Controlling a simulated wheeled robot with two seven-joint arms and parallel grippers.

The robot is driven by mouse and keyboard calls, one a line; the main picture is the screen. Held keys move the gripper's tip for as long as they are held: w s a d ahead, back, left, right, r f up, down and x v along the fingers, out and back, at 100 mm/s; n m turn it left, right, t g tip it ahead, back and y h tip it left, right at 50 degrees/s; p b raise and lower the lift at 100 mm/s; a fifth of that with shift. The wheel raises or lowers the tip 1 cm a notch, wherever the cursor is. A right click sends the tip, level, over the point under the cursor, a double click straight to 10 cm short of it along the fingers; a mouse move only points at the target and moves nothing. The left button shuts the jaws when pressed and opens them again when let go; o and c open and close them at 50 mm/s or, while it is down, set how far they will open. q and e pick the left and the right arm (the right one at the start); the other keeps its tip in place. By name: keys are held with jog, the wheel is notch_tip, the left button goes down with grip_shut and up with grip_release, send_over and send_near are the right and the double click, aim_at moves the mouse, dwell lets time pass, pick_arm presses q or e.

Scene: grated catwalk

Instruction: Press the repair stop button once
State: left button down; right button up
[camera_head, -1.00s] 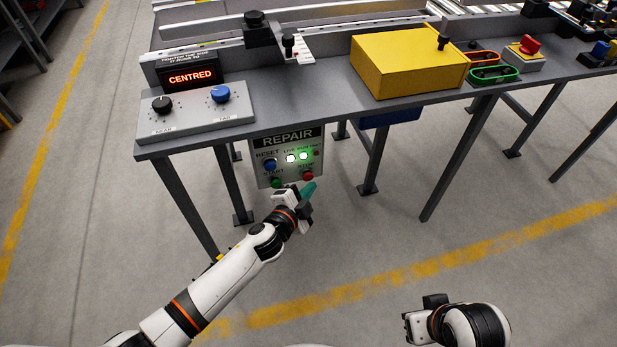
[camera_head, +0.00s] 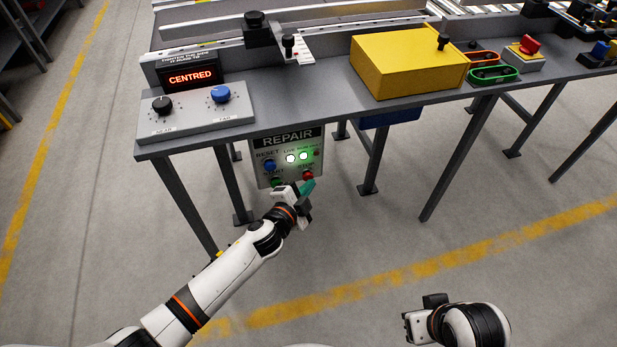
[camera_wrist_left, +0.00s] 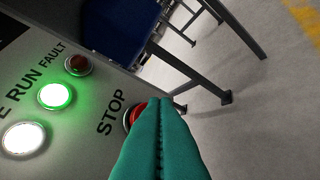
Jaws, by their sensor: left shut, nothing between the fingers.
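The REPAIR panel (camera_head: 287,140) hangs below the front edge of the grey bench. Its red stop button (camera_head: 308,175) sits at the lower right, under the word STOP. In the left wrist view the red stop button (camera_wrist_left: 136,113) is partly hidden behind the green fingers. My left gripper (camera_head: 308,187) is shut and empty, its green fingertips just below and in front of the stop button. In the left wrist view the shut fingertips (camera_wrist_left: 160,103) overlap the button's right side; I cannot tell whether they touch it. My right gripper (camera_head: 412,324) is at the lower right, away from the panel.
A blue reset button (camera_head: 270,165) and a partly hidden green start button (camera_head: 277,183) are left of stop. The run lamp (camera_wrist_left: 55,96) glows green; the fault lamp (camera_wrist_left: 77,66) is dark red. Bench legs (camera_head: 372,165) stand right of the panel. The floor in front is clear.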

pick_arm(q)
jog(key=shift+w+a, duration=0.3)
jog(key=shift+w, duration=0.45)
dwell(0.8)
jog(key=shift+s, duration=0.1)
jog(key=shift+s+d, duration=0.2)
jog(key=shift+s, duration=0.35)
jog(key=shift+s+d, duration=0.2)
jog(key=shift+s, duration=0.3)
jog(key=shift+s, duration=0.1)
jog(key=s, duration=0.1)
jog(key=s+d, duration=0.1)
jog(key=s, duration=0.2)
jog(key=shift+s+d+p, duration=0.25)
jog(key=shift+s+p, duration=0.05)
jog(key=shift+p, duration=0.05)
dwell(0.4)
